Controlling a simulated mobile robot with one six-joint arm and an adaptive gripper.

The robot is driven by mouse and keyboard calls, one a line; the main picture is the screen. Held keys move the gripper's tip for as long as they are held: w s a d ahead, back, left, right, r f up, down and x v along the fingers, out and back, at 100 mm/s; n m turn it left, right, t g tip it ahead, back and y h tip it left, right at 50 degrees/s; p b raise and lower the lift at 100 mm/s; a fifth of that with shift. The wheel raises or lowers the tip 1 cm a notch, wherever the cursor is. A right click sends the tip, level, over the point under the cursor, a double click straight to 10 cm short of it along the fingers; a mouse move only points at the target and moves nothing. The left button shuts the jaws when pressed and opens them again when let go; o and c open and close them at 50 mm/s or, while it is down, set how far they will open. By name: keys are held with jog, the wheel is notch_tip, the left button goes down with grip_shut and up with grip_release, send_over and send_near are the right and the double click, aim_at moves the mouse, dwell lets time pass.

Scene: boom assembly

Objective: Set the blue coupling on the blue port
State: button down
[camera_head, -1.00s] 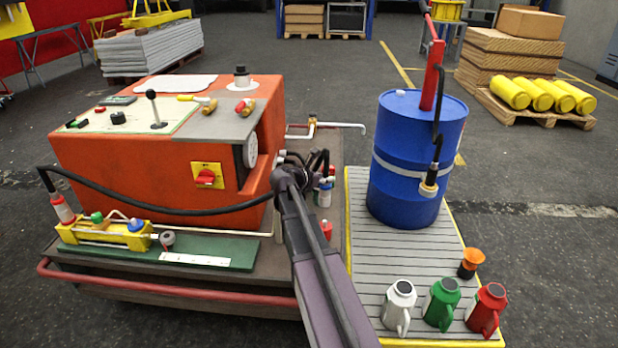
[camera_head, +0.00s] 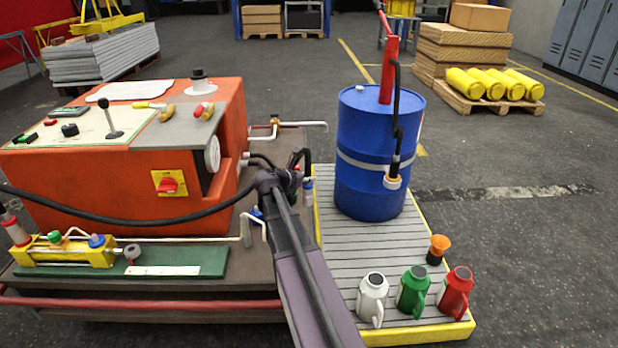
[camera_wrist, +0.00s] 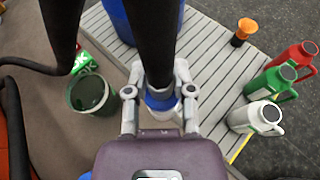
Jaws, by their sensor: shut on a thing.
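My gripper (camera_wrist: 160,91) is shut on the blue coupling (camera_wrist: 161,102), a blue and white fitting at the end of a thick black hose. In the head view the coupling (camera_head: 308,189) hangs below my gripper, between the orange machine and the blue drum. A blue-topped fitting (camera_head: 97,241), seemingly the blue port, sits on the yellow cylinder block (camera_head: 65,254) at the left, beside a green-topped one (camera_head: 55,237). The held coupling is well right of it and apart from it. The port does not clearly show in the wrist view.
The orange machine (camera_head: 120,185) stands behind the green plate (camera_head: 200,262). The blue drum (camera_head: 375,185), white, green and red jugs (camera_head: 415,290) and orange funnel (camera_head: 438,248) stand right. A dark bucket (camera_wrist: 89,94) lies below left.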

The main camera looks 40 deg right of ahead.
jog(key=shift+r, duration=0.1)
notch_tip(320, 180, up, 5)
jog(key=p, duration=0.5)
jog(key=shift+w+r+p, duration=0.1)
jog(key=shift+r+p, duration=0.1)
jog(key=shift+p, duration=0.1)
jog(key=shift+a, duration=0.15)
